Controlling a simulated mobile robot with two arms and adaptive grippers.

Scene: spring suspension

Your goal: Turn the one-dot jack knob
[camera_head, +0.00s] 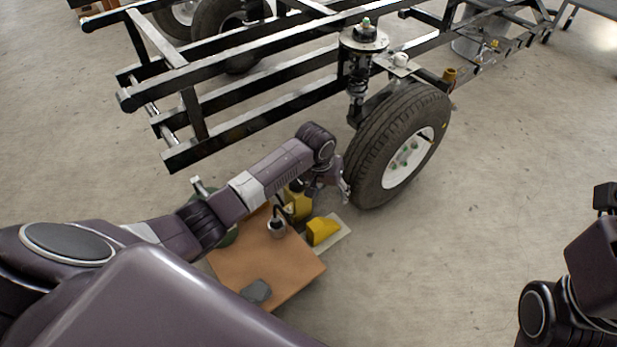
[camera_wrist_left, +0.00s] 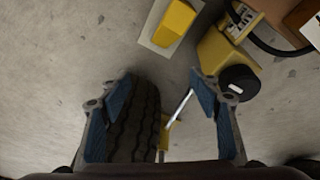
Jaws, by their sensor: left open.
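A yellow device (camera_head: 297,203), likely the jack, stands on the floor beside the tire, partly hidden by my left arm. In the left wrist view this yellow body (camera_wrist_left: 217,52) carries a pale label and a round black knob (camera_wrist_left: 240,82). I cannot make out any dots on the knob. My left gripper (camera_head: 343,186) is beside the tire's near side. In the wrist view its blue-padded fingers (camera_wrist_left: 160,98) are apart, with the knob outside and beyond the right finger. A thin silver rod (camera_wrist_left: 178,106) shows between the fingers. My right gripper's fingers are not visible.
The tire (camera_head: 372,150) stands close to my left gripper, under a black chassis frame (camera_head: 230,125). A yellow wedge (camera_head: 322,230) lies on a pale plate. A brown board (camera_head: 240,262) bears a grey object (camera_head: 257,291). The floor on the right is clear.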

